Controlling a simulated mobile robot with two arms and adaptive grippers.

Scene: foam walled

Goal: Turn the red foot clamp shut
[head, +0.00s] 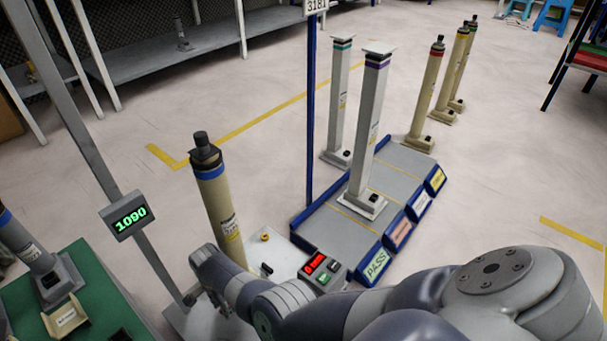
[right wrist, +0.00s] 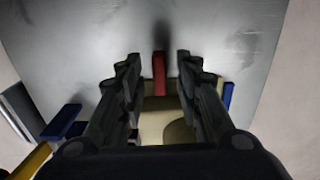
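The red foot clamp (right wrist: 159,73) shows in the right wrist view as a small red bar standing out along the grey metal plate (right wrist: 85,40), next to a beige foot (right wrist: 152,122). My right gripper (right wrist: 154,62) is open, with one finger on each side of the red clamp and a gap on both sides. In the head view my right arm reaches across to the base of a beige post with a blue band (head: 222,205). The post's foot, the clamp and the fingertips are hidden there behind my arm. My left gripper is not in view.
In the right wrist view, blue (right wrist: 228,95) and yellow (right wrist: 30,162) parts lie beside the fingers. In the head view, a red-lit display box (head: 322,270) stands close to my arm. A grey platform (head: 335,232) carries white posts. A green table (head: 85,285) is at left.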

